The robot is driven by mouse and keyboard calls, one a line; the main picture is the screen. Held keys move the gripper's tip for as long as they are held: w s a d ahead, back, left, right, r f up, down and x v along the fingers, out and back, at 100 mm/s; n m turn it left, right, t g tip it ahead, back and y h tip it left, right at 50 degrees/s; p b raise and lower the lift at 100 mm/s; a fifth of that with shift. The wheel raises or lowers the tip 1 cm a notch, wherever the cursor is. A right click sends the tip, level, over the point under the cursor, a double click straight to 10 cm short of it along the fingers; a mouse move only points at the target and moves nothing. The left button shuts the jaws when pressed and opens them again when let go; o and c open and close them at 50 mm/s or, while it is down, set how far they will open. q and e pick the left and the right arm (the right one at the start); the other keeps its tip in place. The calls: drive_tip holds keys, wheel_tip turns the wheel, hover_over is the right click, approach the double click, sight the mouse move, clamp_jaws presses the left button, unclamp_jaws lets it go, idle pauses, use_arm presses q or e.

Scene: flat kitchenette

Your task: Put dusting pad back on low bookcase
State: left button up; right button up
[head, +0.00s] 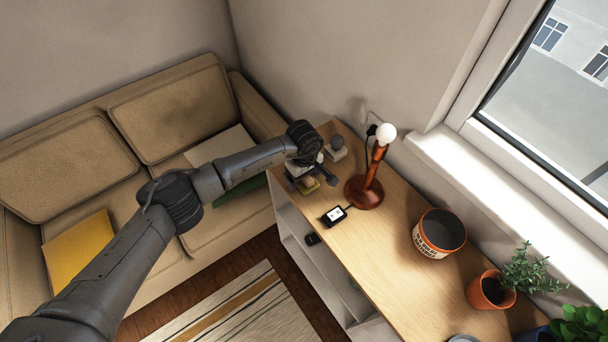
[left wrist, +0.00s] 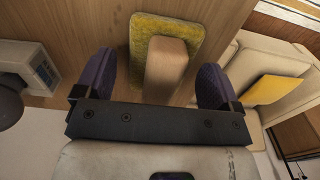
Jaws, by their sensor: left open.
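The dusting pad (left wrist: 144,28) has a yellow-green fuzzy base and a pale wooden handle (left wrist: 166,66). It lies on the wooden top of the low bookcase (head: 385,255), near the end by the sofa. In the head view only a bit of the pad (head: 310,186) shows under my left gripper (head: 306,176). My left gripper (left wrist: 154,82) is open, with one finger on each side of the handle in the left wrist view. My right gripper is not in view.
A small device with a round knob (head: 336,149) stands close to my left gripper. An orange lamp (head: 368,187), a small black device (head: 334,215), a pot (head: 439,235) and a potted plant (head: 491,290) stand further along the top. The sofa (head: 165,110) is at left.

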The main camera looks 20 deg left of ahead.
use_arm(q)
drive_tip(key=shift+r, duration=0.25)
wheel_tip(320, 180, up, 12)
drive_tip(key=shift+p, duration=0.45)
drive_tip(key=shift+f, duration=0.1)
